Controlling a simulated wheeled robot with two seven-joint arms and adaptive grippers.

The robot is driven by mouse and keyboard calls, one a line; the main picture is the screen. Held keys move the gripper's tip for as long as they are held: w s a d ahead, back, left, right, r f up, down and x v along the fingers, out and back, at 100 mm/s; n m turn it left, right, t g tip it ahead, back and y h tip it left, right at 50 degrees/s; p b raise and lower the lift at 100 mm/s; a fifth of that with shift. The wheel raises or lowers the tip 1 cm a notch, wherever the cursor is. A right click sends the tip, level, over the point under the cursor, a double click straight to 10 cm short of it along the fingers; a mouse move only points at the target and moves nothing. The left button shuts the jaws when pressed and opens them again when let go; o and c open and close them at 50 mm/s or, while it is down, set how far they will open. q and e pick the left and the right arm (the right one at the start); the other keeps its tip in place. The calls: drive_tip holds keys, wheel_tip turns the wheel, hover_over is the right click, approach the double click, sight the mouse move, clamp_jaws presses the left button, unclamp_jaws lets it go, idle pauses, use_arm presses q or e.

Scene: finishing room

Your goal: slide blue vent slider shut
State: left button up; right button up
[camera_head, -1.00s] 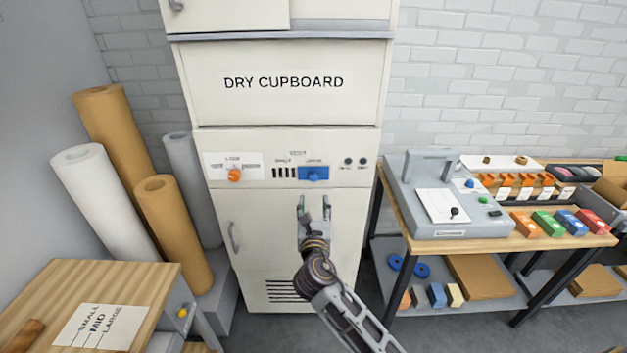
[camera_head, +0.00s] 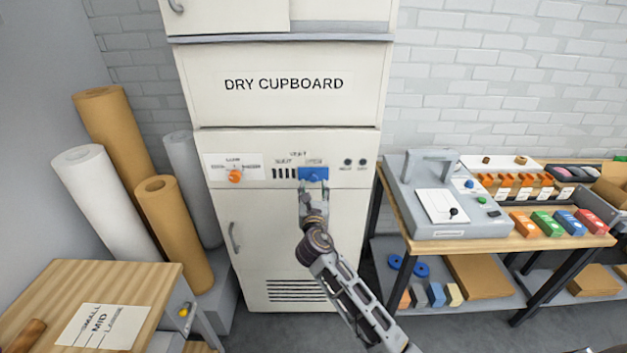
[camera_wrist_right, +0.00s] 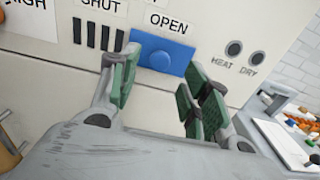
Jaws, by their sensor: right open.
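The right wrist view shows the slider (camera_wrist_right: 162,56) and the SHUT label (camera_wrist_right: 102,5) above the slots (camera_wrist_right: 97,35). My right gripper (camera_head: 313,188) is at the slider's lower edge. Contact is not clear.
An orange knob (camera_head: 234,176) is on the panel left of the slots. Two dark buttons (camera_head: 355,162) are to the right. A bench with a grey device (camera_head: 450,200) stands at right. Paper rolls (camera_head: 105,205) and a wooden table (camera_head: 90,300) are at left.

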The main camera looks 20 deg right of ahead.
sight(313, 179)
drive_tip(key=shift+x, duration=2.85)
clamp_jaws()
